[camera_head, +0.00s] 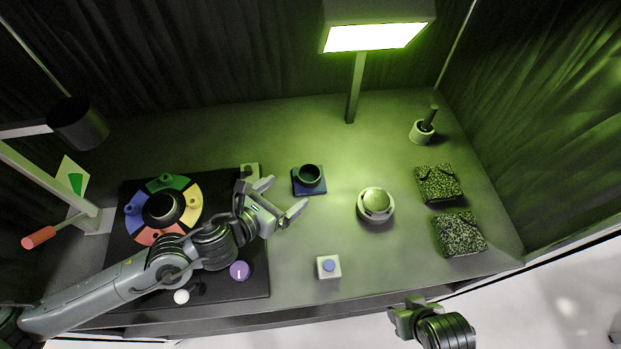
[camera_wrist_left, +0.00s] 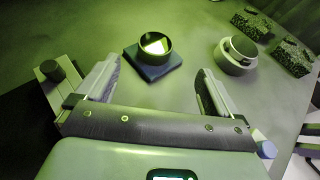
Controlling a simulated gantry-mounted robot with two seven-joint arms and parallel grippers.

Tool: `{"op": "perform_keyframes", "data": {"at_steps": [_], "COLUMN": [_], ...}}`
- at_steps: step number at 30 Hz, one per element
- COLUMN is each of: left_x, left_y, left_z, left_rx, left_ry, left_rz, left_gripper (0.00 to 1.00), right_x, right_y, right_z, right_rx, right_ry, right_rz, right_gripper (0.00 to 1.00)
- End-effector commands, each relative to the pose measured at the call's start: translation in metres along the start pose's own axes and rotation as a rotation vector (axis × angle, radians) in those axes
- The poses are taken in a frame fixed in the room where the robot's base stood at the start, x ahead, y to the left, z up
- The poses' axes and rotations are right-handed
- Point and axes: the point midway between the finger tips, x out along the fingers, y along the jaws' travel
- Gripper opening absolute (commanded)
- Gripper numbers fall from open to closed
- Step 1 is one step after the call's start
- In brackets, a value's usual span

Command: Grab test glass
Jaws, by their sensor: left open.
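A dark round ring with a shiny, glass-like face (camera_head: 309,174) sits on a small dark blue square base (camera_head: 318,190). I take it for the test glass. It also shows in the left wrist view (camera_wrist_left: 156,46), just beyond and between my fingers. My left gripper (camera_head: 284,197) is open and empty, to the lower left of the ring and apart from it. My right gripper (camera_head: 406,312) is at the bottom edge, away from the ring; its jaws are unclear.
A pale round holder (camera_head: 376,204) stands to the right. Two speckled blocks (camera_head: 459,234) and a cup with a dark handle (camera_head: 422,131) are farther right. A white block with a blue button (camera_head: 328,266) is near the front edge.

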Motion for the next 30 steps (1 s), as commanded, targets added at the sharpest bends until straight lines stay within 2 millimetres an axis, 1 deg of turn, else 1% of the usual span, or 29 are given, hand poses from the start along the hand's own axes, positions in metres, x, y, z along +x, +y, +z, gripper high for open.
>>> {"op": "perform_keyframes", "data": {"at_steps": [9,19,27,30], "left_x": [0.041,0.062,0.095,0.102], "left_y": [0.000,0.002,0.006,0.006], "left_z": [-0.001,-0.001,-0.004,-0.004], "left_rx": [-0.001,0.000,-0.001,0.000], "left_ry": [-0.001,-0.001,-0.002,-0.001], "left_rz": [-0.001,0.000,-0.001,0.000], "left_gripper": [0.95,0.95,0.95,0.95], "right_x": [0.001,0.001,0.003,0.003], "right_y": [0.002,0.004,0.004,0.003], "right_z": [-0.002,-0.002,-0.002,-0.002], "right_rx": [-0.001,-0.011,-0.009,-0.007], "right_ry": [0.007,0.007,0.008,0.008], "right_rz": [0.004,0.012,0.011,0.010], "right_gripper": [0.52,0.52,0.52,0.52]}}
